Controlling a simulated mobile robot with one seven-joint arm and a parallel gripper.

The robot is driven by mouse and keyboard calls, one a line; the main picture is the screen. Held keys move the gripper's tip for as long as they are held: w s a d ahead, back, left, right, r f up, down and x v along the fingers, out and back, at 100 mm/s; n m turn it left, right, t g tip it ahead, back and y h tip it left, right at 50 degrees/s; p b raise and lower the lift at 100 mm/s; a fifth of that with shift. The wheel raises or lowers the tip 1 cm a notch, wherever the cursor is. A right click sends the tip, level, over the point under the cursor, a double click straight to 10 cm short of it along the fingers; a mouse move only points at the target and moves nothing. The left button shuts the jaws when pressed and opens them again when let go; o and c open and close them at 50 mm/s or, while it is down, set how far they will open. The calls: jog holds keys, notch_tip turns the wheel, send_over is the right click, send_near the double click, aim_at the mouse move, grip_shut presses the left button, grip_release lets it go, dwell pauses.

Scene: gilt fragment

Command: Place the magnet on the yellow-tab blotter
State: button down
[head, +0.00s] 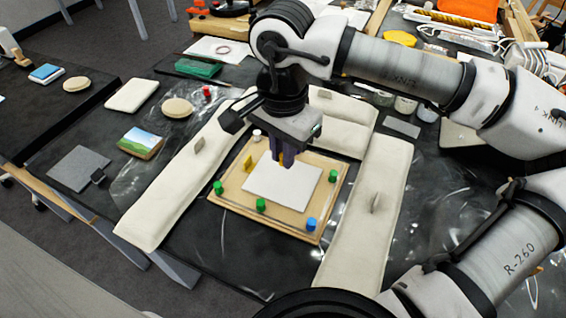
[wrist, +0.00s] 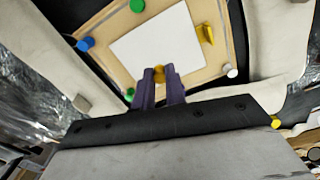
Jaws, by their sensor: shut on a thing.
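A wooden board (head: 234,196) carries a white sheet (head: 283,186), the likely blotter, also in the wrist view (wrist: 158,48). An upright yellow tab (head: 248,164) stands at the sheet's left edge in the head view; it also shows in the wrist view (wrist: 206,34). My gripper (head: 286,163) points down over the sheet's far part. In the wrist view its purple fingers (wrist: 160,74) are shut on a small orange-yellow piece (wrist: 158,73), apparently the magnet. The fingers hide most of it. I cannot tell whether it touches the sheet.
Green pegs (head: 261,205), a blue peg (head: 311,224) and a white peg (head: 257,135) stand around the board. Long cream cushions (head: 170,200) flank it, with small grey tabs upright on them. A picture block (head: 140,143) and grey plate (head: 78,168) lie at left.

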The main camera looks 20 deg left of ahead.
jog(key=shift+f, duration=2)
jog(key=shift+f, duration=0.2)
jog(key=c, duration=1.4)
grip_release()
jog(key=shift+c, duration=0.2)
jog(key=shift+r, duration=0.1)
notch_tip(320, 180, up, 12)
jog(key=shift+r+b, duration=0.15)
jog(key=shift+b, duration=0.25)
